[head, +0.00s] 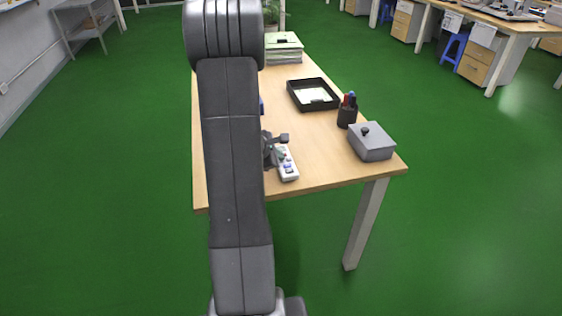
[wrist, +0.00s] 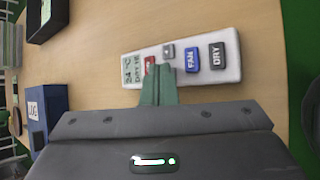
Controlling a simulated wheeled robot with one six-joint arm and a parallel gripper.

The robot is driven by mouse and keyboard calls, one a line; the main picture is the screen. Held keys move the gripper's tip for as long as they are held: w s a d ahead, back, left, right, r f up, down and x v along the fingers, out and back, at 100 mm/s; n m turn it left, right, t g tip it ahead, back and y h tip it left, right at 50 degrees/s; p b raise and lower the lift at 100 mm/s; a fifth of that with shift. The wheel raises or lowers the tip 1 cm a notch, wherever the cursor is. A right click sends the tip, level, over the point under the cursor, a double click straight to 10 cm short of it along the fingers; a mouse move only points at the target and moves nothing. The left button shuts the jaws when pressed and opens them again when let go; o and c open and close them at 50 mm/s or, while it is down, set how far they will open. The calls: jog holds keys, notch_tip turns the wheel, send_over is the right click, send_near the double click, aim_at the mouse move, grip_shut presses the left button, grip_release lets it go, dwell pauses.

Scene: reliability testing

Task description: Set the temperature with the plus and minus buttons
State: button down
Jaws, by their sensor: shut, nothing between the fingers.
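A white remote control (head: 288,171) lies near the front edge of the wooden table, partly hidden by my arm and gripper in the head view. In the wrist view the remote (wrist: 236,62) lies sideways. Its display (wrist: 131,70) at the left end seems to read 24 °C. Beside it are a red button (wrist: 150,63), a small grey button (wrist: 168,51), a blue FAN button (wrist: 192,58) and a dark DRY button (wrist: 217,55). My gripper (wrist: 158,68) is shut and empty. Its fingertips overlap the remote between the red and grey buttons, hiding part of it; I cannot tell whether they touch.
The table (head: 315,150) also holds a grey lidded box (head: 372,145), a pen cup (head: 347,112), a black tray (head: 313,106) and a paper stack (head: 283,53). A blue box (wrist: 42,112) stands left of the gripper in the wrist view. Bare tabletop surrounds the remote.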

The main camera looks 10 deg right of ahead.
jog(key=shift+r+p, duration=0.35)
jog(key=shift+r, duration=0.4)
jog(key=shift+r+p, duration=1.7)
jog(key=shift+r, duration=0.8)
jog(key=shift+f, duration=0.1)
notch_tip(320, 180, down, 2)
jog(key=shift+f+b, duration=0.2)
jog(key=shift+b, duration=0.75)
jog(key=shift+r+p, duration=0.5)
jog(key=shift+p, duration=1.25)
